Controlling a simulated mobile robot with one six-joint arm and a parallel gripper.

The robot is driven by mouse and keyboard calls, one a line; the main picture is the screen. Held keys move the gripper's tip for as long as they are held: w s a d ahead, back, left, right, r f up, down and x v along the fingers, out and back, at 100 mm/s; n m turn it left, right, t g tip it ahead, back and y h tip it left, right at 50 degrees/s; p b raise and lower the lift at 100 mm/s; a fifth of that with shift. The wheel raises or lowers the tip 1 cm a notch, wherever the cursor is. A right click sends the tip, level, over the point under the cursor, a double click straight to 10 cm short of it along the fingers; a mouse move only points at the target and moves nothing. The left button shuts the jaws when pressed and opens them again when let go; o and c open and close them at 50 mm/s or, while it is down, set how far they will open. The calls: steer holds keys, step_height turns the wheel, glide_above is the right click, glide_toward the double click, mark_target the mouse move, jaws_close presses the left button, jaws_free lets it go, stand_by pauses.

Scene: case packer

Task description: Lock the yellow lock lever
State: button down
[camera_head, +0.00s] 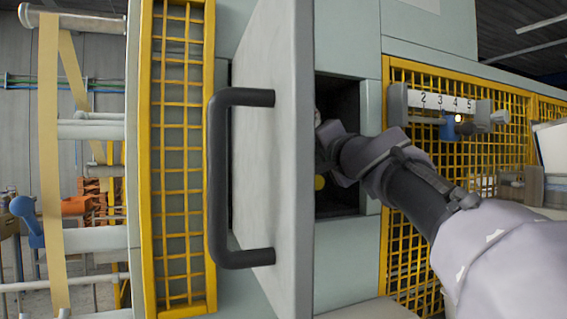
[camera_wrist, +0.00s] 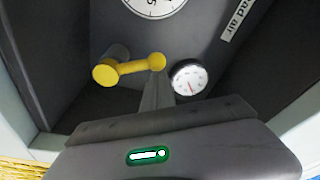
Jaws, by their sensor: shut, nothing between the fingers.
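The yellow lock lever (camera_wrist: 130,67) shows in the wrist view inside a dark cabinet recess. Its thick round end is at the left and its smaller ball end at the right, so it lies nearly sideways in the picture. My gripper (camera_wrist: 157,82) is shut and empty. Its fingertips are right at the ball end of the lever; I cannot tell whether they touch it. In the head view my arm reaches into the open cabinet and the fingers are hidden.
A small dial gauge (camera_wrist: 188,77) is close to the right of the fingers, and a larger dial (camera_wrist: 154,4) is above. The cabinet door (camera_head: 274,160) with its dark handle (camera_head: 218,180) stands open left of my arm. A numbered scale (camera_head: 447,103) is at the right.

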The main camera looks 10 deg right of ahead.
steer(key=shift+a+f+n+b, duration=0.1)
steer(key=shift+a+n+b, duration=0.15)
steer(key=shift+n+b, duration=0.2)
steer(key=shift+s, duration=0.1)
stand_by(0.4)
